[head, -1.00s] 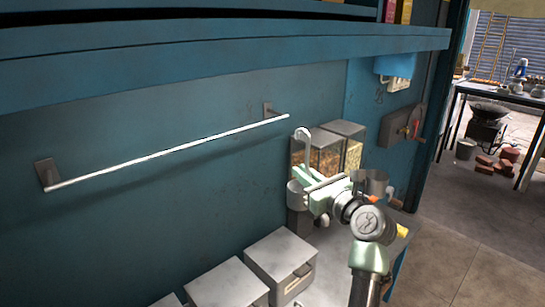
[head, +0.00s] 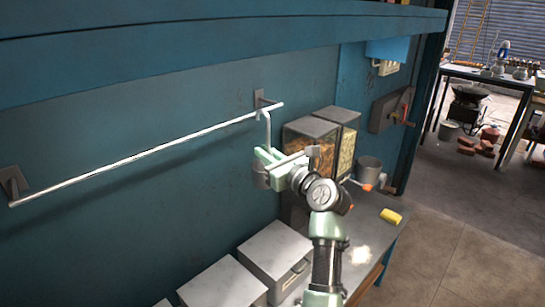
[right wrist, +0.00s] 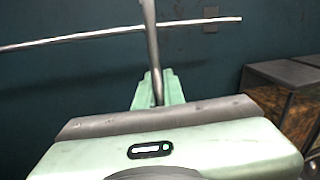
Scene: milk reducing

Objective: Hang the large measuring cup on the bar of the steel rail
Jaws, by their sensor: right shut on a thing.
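The steel rail's bar (head: 140,154) runs along the blue wall, with its right bracket (head: 263,98) near the bar's right end. The large measuring cup has a long hooked handle (head: 267,130) and a grey bowl (head: 261,178), partly hidden by the gripper. My right gripper (head: 266,157) is shut on the handle and holds the cup upright below the bar. The hook's top overlaps the bar near its right end; I cannot tell whether it is over it. In the right wrist view the handle (right wrist: 151,45) rises across the bar (right wrist: 90,35). My left gripper is not in view.
Glass-fronted containers (head: 310,140) stand close to the right of my gripper. Grey lidded boxes (head: 275,255) sit below on the counter. A metal mug (head: 369,168) and a yellow item (head: 391,216) are at right. A blue shelf (head: 200,50) overhangs the rail.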

